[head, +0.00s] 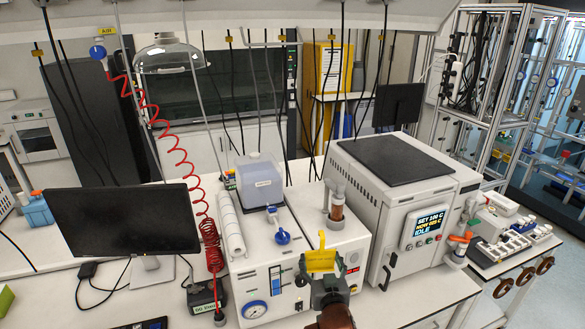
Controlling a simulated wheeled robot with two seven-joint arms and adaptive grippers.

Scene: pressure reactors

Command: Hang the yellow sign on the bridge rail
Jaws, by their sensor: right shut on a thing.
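The yellow sign (321,261) is upright in front of the white instrument at the centre of the head view. It has a flat yellow plate with a narrower yellow part sticking up from it. My right gripper (328,278) comes up from the bottom and is shut on the sign's lower part, with the plate above the fingers. A white overhead bridge (270,18) crosses the top of the view. My left gripper is not in view.
Black cables and a coiled red air hose (180,155) hang from above. A glass dome lamp (168,55) hangs at upper left. A dark monitor (122,220) stands left. A white reactor box (400,195) with a display stands right of the sign.

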